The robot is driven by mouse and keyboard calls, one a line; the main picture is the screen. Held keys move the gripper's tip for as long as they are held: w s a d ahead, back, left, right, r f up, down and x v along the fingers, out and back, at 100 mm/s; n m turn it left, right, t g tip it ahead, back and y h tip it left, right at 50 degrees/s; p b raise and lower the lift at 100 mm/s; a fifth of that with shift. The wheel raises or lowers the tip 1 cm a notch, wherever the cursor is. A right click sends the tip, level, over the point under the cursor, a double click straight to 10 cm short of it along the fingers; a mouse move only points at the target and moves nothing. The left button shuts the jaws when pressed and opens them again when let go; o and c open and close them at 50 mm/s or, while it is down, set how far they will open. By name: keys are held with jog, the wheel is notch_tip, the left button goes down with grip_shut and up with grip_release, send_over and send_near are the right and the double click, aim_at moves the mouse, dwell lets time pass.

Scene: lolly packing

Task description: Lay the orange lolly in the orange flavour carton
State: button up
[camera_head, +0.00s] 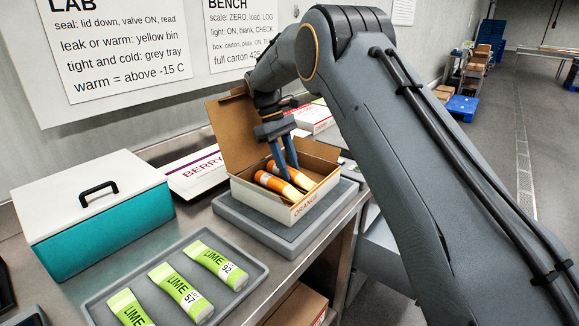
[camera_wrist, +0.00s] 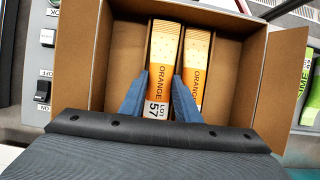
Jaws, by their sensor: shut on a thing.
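The open orange flavour carton (camera_head: 299,212) has a brown inside and a white front marked ORANGE, and sits on a grey plate (camera_head: 258,230). Two orange lollies lie side by side inside it. My gripper (camera_head: 289,176) reaches down into the carton. The right finger sits between this lolly and the other orange lolly (camera_wrist: 195,70). I cannot tell whether the held lolly touches the carton floor.
A grey tray (camera_head: 256,267) with several green LIME lollies lies in front. A teal box with a white lid (camera_head: 104,222) stands at left. A flat BERRY carton (camera_head: 190,179) lies behind. In the wrist view, switches (camera_wrist: 43,90) are left of the carton.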

jog(key=shift+f, duration=0.35)
jog(key=o, duration=0.8)
jog(key=shift+s+f, duration=0.1)
jog(key=b+v, duration=0.1)
jog(key=v, duration=0.5)
jog(key=b+v, duration=0.2)
jog(key=v, duration=0.5)
jog(key=shift+s+d+r, duration=0.1)
jog(key=shift+d+r, duration=0.1)
jog(key=shift+r, duration=0.05)
